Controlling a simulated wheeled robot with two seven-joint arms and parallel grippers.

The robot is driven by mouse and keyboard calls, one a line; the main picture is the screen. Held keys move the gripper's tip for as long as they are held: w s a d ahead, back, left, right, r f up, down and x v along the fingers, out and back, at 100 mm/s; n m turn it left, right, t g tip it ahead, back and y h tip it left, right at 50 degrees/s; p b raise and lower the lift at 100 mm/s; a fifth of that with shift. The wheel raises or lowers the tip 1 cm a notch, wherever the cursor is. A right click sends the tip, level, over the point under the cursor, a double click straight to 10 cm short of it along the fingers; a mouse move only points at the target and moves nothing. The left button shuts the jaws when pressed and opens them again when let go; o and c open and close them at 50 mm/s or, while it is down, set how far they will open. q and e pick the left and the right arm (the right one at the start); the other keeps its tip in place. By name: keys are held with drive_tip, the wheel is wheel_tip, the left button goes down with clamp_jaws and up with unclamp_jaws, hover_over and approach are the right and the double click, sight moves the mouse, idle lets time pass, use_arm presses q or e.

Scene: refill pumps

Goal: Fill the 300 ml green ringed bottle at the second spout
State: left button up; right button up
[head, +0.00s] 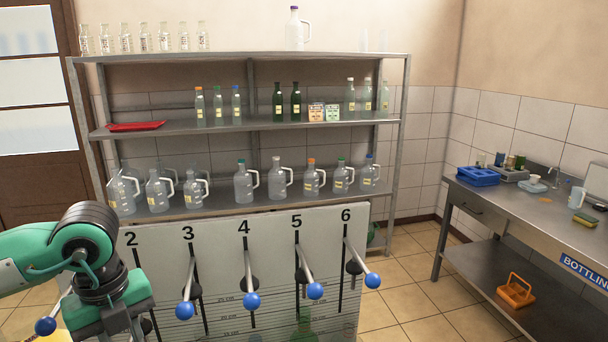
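The pump panel (216,249) stands in front of me with numbers 2 to 6 showing. The slot under number 2 (132,239) is partly hidden by my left arm, and its spout is not visible. A greenish bottle (304,326) shows low at the panel under number 5, cut by the bottom edge. Clear jugs with green tops (242,183) (341,176) stand on the lower shelf. I cannot tell which vessel is the 300 ml green ringed one. My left arm reaches in at lower left, its fingers out of sight. My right gripper is not in view.
Blue-knobbed levers (252,300) stick out from the panel. The shelf rack (110,132) behind holds several bottles and a red tray (137,126). A steel bench (515,203) at right carries a blue crate (478,176); an orange basket (515,291) sits below. The floor between is clear.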

use_arm(q)
wheel_tip(320, 180, up, 7)
drive_tip(key=p, duration=0.3)
drive_tip(key=o, duration=0.9)
drive_tip(key=shift+f, duration=0.15)
wheel_tip(320, 180, up, 21)
drive_tip(key=p, duration=0.5)
drive_tip(key=shift+f+p, duration=0.15)
drive_tip(key=shift+p, duration=0.25)
